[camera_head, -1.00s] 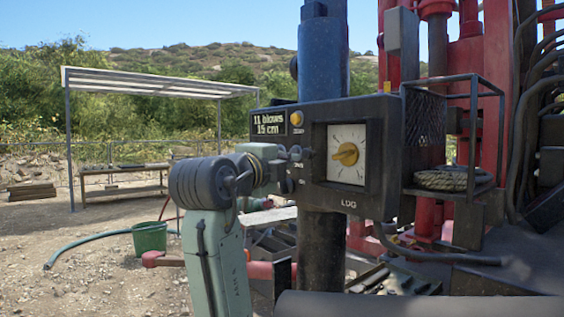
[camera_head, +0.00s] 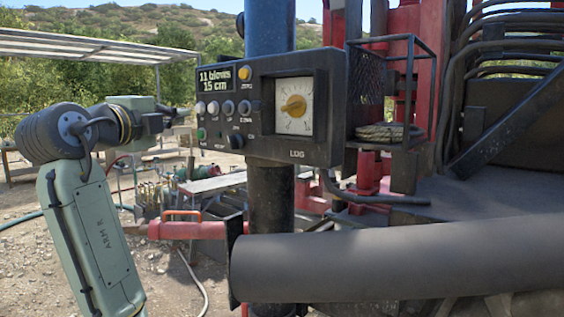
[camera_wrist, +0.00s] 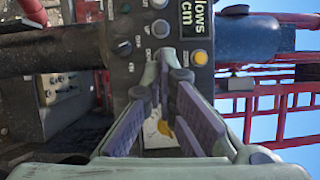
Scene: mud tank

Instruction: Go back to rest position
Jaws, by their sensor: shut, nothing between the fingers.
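My arm comes up from the lower left of the head view and bends right at its dark elbow. My gripper (camera_head: 178,114) is small there, at the left edge of the black control panel (camera_head: 268,150); I cannot tell whether it touches. In the wrist view my gripper (camera_wrist: 166,62) is shut and empty, its purple-padded fingers converging in front of the panel (camera_wrist: 122,78). The panel display (camera_head: 214,79) reads "11 blows 15 cm". A yellow dial knob (camera_head: 293,105) sits on a white face. Several round buttons are visible left of the dial.
A thick dark pipe (camera_head: 400,262) crosses the lower right. A wire basket (camera_head: 428,95) holds coiled rope (camera_head: 388,132). Red rig parts and hoses fill the right. A white-topped shelter (camera_head: 100,46) stands behind on open gravel.

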